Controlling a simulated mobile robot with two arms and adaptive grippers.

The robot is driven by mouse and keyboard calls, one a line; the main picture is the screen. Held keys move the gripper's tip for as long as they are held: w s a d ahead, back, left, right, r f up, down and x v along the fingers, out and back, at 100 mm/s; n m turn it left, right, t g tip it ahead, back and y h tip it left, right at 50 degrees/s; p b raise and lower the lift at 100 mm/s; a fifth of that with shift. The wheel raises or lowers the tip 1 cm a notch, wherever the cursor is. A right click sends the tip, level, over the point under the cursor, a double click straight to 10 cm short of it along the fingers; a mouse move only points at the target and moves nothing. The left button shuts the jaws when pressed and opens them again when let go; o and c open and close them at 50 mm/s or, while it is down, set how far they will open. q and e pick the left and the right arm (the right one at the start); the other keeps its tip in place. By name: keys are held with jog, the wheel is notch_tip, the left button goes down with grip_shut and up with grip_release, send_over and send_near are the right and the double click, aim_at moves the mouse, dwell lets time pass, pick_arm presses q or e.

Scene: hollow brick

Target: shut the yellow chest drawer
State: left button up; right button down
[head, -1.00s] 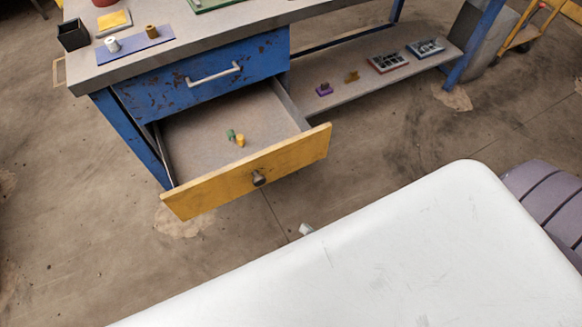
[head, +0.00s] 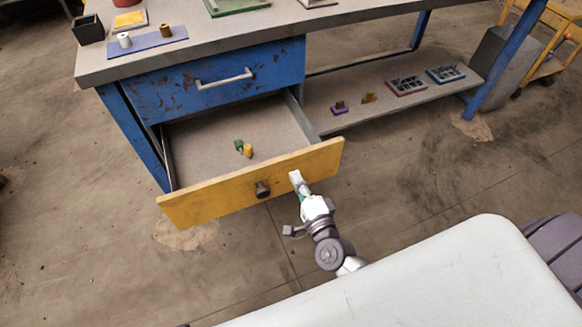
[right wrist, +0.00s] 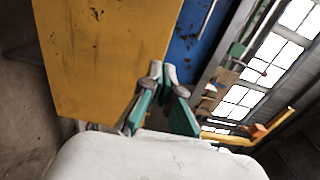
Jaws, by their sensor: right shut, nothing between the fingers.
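The yellow chest drawer (head: 215,198) is pulled out from under the workbench, with its yellow front facing me and a dark round knob (head: 263,189) on it. A green piece (head: 239,146) and a yellow piece (head: 248,151) lie inside. My right gripper (head: 296,178) is shut and empty, its fingertips at the drawer front, right of the knob; I cannot tell whether they touch it. In the right wrist view, the yellow front (right wrist: 105,50) fills the upper left, and the fingertips (right wrist: 162,72) show near its edge. My left gripper is not in view.
A blue drawer (head: 210,80) above is closed. The bench top (head: 200,55) holds a purple mat (head: 147,39) with spools and a dark box (head: 88,29). A low shelf (head: 370,112) at right carries trays and small parts. Floor in front is clear.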

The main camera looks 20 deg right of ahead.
aim_at(287, 161)
jog(key=w, duration=0.4)
jog(key=shift+w, duration=0.15)
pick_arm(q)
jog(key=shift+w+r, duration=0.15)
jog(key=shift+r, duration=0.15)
pick_arm(e)
jog(key=shift+w, duration=0.15)
